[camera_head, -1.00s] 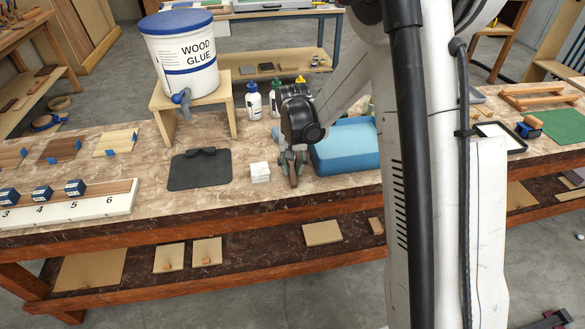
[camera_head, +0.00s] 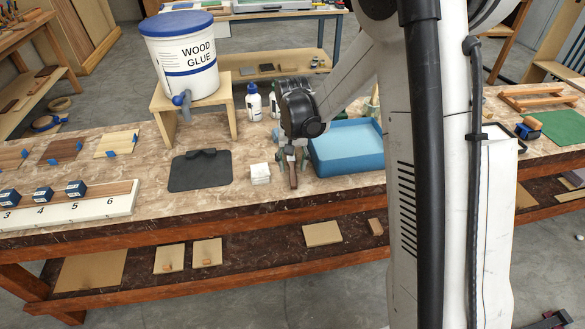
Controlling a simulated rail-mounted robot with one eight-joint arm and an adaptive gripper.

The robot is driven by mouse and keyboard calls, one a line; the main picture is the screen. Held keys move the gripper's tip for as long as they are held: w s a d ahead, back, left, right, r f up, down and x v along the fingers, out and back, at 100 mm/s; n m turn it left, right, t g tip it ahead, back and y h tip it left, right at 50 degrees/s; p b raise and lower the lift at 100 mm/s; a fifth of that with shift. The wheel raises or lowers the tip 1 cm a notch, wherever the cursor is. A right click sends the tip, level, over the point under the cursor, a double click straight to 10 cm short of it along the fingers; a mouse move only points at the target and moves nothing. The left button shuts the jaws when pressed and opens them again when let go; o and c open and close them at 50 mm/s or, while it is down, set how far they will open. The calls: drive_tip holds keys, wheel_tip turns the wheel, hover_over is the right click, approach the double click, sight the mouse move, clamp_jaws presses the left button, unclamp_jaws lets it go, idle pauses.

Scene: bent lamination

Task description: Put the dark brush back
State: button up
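My gripper (camera_head: 292,160) points down just left of the blue tray (camera_head: 346,168), low over the front part of the table. A narrow dark brown piece (camera_head: 293,179), which looks like the dark brush, stands upright between and below its fingertips. The fingers lie on both sides of it. At this size I cannot tell whether they press on it, or whether its lower end touches the table. The brush's other parts are hidden by the gripper.
White square blocks (camera_head: 260,173) stand close left of the gripper. A dark mat (camera_head: 200,172) lies further left. A glue bucket (camera_head: 181,58) stands on a wooden stand (camera_head: 229,108). Glue bottles (camera_head: 254,103) stand behind the gripper. My arm and column block the view at right.

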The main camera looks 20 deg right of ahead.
sight(292, 171)
drive_tip(key=s+r+t, duration=0.1)
drive_tip(key=s+r, duration=0.2)
drive_tip(key=r, duration=0.6)
drive_tip(key=s+r+t, duration=0.1)
drive_tip(key=s+r, duration=0.2)
drive_tip(key=r, duration=0.5)
drive_tip(key=s+r+n+t, duration=0.1)
drive_tip(key=s+t, duration=0.1)
drive_tip(key=s, duration=0.8)
drive_tip(key=s+r+n+t, duration=0.1)
drive_tip(key=s+r+t, duration=0.1)
drive_tip(key=s, duration=0.8)
drive_tip(key=shift+s+a+r+n+t+p, duration=0.2)
drive_tip(key=shift+r+n+t+p, duration=0.1)
drive_tip(key=shift+t, duration=0.3)
